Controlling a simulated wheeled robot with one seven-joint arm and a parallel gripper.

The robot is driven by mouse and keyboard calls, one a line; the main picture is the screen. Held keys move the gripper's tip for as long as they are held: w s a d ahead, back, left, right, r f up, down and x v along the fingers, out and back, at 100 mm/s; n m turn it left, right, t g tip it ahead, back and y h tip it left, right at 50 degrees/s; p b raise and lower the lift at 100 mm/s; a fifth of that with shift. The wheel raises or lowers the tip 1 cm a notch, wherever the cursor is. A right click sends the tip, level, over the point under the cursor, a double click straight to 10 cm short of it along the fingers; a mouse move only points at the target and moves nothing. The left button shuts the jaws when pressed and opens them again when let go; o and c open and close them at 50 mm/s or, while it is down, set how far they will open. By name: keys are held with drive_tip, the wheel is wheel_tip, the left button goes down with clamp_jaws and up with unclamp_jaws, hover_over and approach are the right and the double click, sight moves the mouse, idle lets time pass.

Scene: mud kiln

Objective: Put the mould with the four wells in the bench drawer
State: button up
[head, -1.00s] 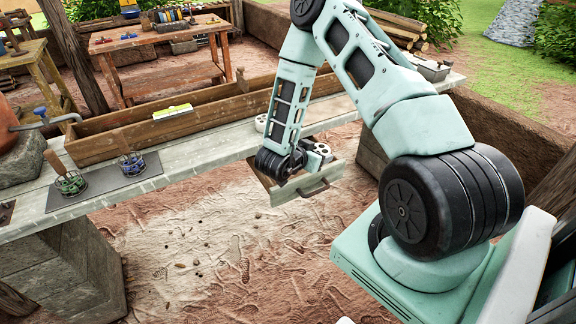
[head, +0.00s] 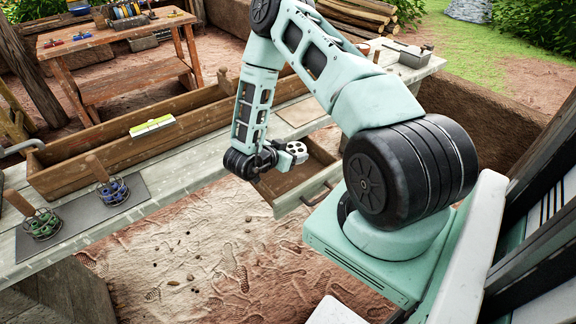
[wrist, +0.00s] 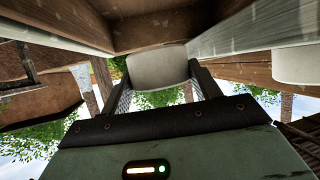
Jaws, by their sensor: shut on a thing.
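The mould with the wells (head: 297,148) is a small pale block with dark round holes in the head view. My gripper (head: 285,153) is shut on it and holds it above the back left part of the open bench drawer (head: 304,193). In the wrist view my gripper (wrist: 159,84) has its two fingers on either side of the pale mould (wrist: 158,66). The drawer is wooden with a handle on its front, and its visible inside looks bare. My wrist hides its left part.
Another pale block (wrist: 293,65) shows at the right of the wrist view.

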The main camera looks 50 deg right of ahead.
drive_tip(key=shift+f, duration=2.95)
drive_tip(key=shift+f, duration=0.55)
drive_tip(key=shift+f, duration=0.1)
drive_tip(key=o, duration=1.1)
